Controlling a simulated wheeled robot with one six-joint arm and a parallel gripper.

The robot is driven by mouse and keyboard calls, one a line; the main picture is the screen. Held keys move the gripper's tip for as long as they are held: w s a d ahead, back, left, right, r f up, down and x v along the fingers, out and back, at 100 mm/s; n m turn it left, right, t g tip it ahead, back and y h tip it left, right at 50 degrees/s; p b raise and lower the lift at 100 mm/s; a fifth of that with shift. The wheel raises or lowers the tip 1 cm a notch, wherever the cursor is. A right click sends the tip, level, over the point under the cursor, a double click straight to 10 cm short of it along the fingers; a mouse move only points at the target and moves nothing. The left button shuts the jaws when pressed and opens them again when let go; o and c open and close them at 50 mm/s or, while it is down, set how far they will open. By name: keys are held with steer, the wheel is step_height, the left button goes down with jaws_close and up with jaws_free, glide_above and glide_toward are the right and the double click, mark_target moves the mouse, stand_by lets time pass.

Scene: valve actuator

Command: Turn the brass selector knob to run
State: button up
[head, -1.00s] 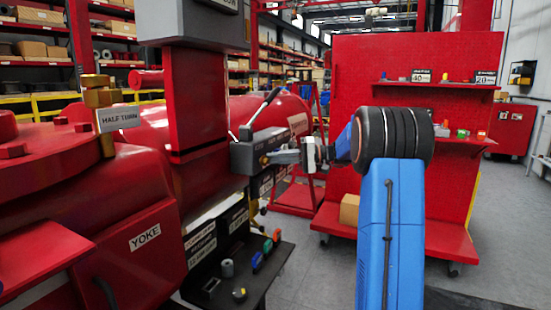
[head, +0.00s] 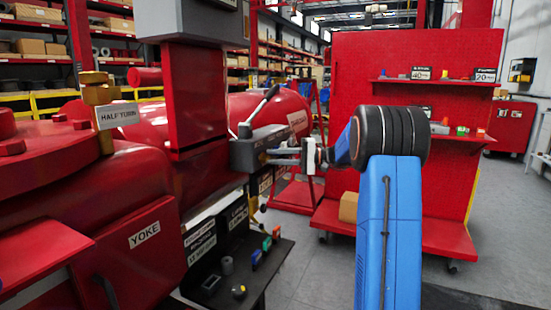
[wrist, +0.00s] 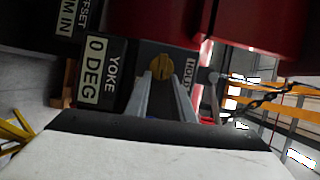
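In the head view this grey box (head: 246,154) sits on the red machine, and the knob is hard to make out behind my fingers. My gripper (head: 272,156) points left at the box face. In the wrist view the fingers of my gripper (wrist: 163,80) are apart, with their tips just short of or beside the knob. I cannot tell whether they touch it.
Labels reading YOKE and 0 DEG (wrist: 95,70) lie left of the knob in the wrist view. A shelf with small parts (head: 235,280) lies below. A red pegboard cart (head: 400,65) stands behind my arm.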

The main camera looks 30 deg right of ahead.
steer(key=shift+o, duration=0.2)
steer(key=v, duration=1.7)
steer(key=shift+d, duration=0.2)
steer(key=shift+r, duration=0.1)
steer(key=s+a+f+g+h, duration=0.2)
steer(key=s+a, duration=0.3)
steer(key=a, duration=0.4)
steer(key=s+a+f+n+g+h, duration=0.15)
steer(key=s+a, duration=0.25)
steer(key=a, duration=0.5)
steer(key=s+a+f+m+g+h, duration=0.1)
steer(key=s+a+f+g+h, duration=0.3)
steer(key=a, duration=0.6)
steer(key=s+a+f+n+t+h, duration=0.1)
steer(key=s+f+h, duration=0.3)
steer(key=s, duration=0.9)
steer(key=s+a+f+n+t+h, duration=0.2)
steer(key=s+f, duration=0.5)
steer(key=s, duration=0.5)
steer(key=shift+s+a+f+n+h, duration=0.3)
steer(key=shift+s+f+n+h, duration=0.1)
steer(key=shift+n+h, duration=0.5)
